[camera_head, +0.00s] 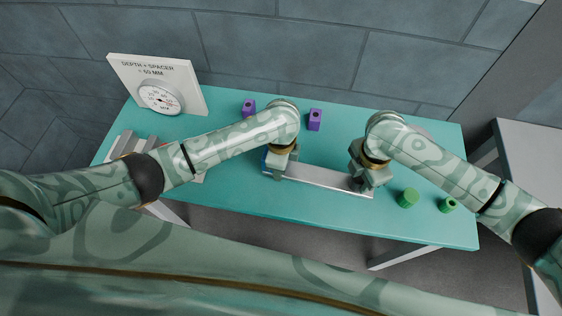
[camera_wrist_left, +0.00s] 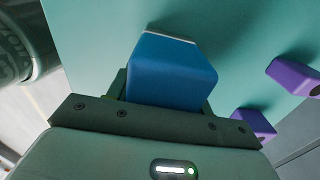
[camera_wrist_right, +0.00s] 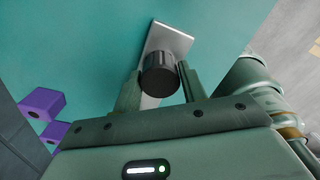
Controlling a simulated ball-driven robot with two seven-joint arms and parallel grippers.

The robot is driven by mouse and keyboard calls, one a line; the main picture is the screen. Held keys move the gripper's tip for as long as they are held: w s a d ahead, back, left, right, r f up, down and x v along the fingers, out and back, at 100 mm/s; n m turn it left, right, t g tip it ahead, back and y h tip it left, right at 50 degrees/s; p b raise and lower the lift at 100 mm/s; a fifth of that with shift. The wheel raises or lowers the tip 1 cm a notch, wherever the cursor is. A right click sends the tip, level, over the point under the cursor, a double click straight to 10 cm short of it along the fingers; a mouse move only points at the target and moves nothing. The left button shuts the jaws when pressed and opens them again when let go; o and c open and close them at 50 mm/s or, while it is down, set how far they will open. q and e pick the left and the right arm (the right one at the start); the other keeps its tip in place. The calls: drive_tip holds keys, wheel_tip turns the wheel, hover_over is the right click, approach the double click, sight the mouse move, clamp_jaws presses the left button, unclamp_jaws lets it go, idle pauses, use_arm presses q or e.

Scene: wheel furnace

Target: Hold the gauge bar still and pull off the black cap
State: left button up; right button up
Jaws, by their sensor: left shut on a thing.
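The gauge bar (camera_head: 318,175) is a long silver bar on the teal table, running between my two grippers. My left gripper (camera_head: 278,172) is shut on the blue block (camera_wrist_left: 172,70) at the bar's left end. The black cap (camera_wrist_right: 159,73) shows in the right wrist view as a round, ribbed knob on the bar near its other end. My right gripper (camera_wrist_right: 160,88) is open, with one finger on each side of the cap. In the head view my right gripper (camera_head: 366,180) hides the cap.
Two purple blocks (camera_head: 315,119) (camera_head: 249,107) stand behind the bar. Two green cylinders (camera_head: 408,197) (camera_head: 447,204) stand at the right front. A white dial sign (camera_head: 180,75) reading "DEPTH = SPACER" stands at the back left. The front middle of the teal table (camera_head: 300,215) is clear.

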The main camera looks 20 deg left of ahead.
drive_tip(key=shift+c, duration=1)
drive_tip(key=shift+r, duration=0.1)
drive_tip(key=shift+r, duration=0.85)
drive_tip(key=shift+r, duration=2.6)
use_arm(q)
drive_tip(key=o, duration=1.5)
